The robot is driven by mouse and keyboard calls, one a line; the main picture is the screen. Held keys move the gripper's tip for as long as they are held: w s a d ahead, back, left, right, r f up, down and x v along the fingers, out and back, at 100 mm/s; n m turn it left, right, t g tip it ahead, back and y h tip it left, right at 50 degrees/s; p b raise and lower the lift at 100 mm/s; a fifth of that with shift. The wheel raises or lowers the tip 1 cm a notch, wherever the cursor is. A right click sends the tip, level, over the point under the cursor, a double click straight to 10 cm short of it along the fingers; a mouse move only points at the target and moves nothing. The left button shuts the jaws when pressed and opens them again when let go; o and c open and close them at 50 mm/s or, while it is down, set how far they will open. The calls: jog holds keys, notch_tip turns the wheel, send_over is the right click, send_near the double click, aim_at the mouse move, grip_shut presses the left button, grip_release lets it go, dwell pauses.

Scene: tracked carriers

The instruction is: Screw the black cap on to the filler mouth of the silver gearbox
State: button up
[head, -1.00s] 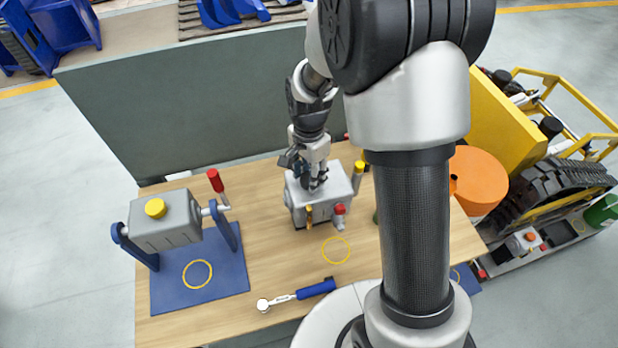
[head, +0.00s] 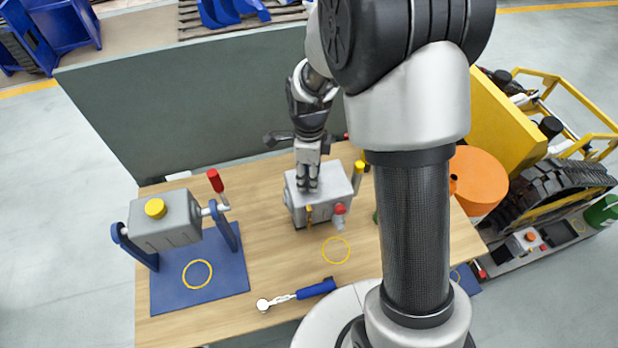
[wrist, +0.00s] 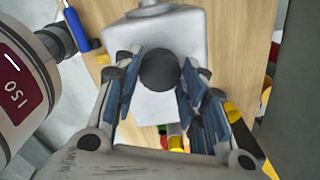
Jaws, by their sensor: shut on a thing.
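The silver gearbox (head: 335,186) stands on the wooden bench in the head view, and its pale top (wrist: 170,30) fills the middle of the wrist view. My gripper (head: 307,188) points down at the top of the gearbox. In the wrist view its blue-padded fingers (wrist: 158,78) are shut on the round black cap (wrist: 159,70), one on each side. The cap appears over the gearbox top. The filler mouth is hidden beneath the cap and fingers, so I cannot tell how far the cap is seated.
A yellow-capped grey gearbox (head: 160,232) hangs in a blue stand at the left. A blue-handled wrench (head: 316,289) lies near the front edge. A red-capped fitting (head: 339,210) and a yellow-topped post (head: 359,170) sit close to the silver gearbox. A green panel (head: 210,110) stands behind.

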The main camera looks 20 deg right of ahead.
jog(key=m, duration=0.9)
jog(key=shift+m, duration=0.3)
jog(key=o, duration=0.9)
